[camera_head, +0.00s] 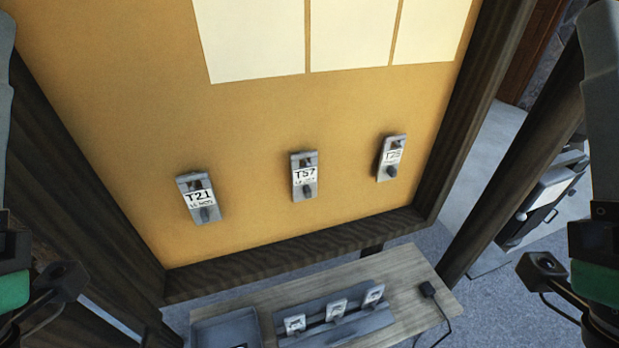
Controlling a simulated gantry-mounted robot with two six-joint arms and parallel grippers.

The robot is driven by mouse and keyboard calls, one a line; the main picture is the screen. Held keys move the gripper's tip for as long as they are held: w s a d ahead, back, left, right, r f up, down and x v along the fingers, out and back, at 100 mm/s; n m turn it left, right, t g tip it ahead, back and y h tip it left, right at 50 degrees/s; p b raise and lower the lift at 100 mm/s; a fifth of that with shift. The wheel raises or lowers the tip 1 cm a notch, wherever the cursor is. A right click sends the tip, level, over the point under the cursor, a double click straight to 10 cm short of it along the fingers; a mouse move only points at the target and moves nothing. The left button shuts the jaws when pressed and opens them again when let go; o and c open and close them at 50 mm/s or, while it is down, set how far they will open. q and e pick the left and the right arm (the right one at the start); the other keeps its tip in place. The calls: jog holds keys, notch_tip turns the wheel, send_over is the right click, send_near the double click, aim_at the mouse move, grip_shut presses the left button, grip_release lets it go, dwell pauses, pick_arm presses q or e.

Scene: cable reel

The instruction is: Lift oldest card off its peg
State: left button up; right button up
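Three grey holders with white cards hang in a row on the orange-yellow board. The left card (197,198) reads T21, with a smaller second line like "11 NOV". The middle card (304,176) reads T57, its second line too small to read surely. The right card (392,157) seems to read T25, with no date I can make out. Each has a dark round peg at its holder. I cannot tell which card is oldest.
A dark wooden frame (300,250) borders the board. Blank pale sheets (350,35) hang above the cards.

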dwell(0.4)
pick_arm(q)
jog(key=o, duration=0.8)
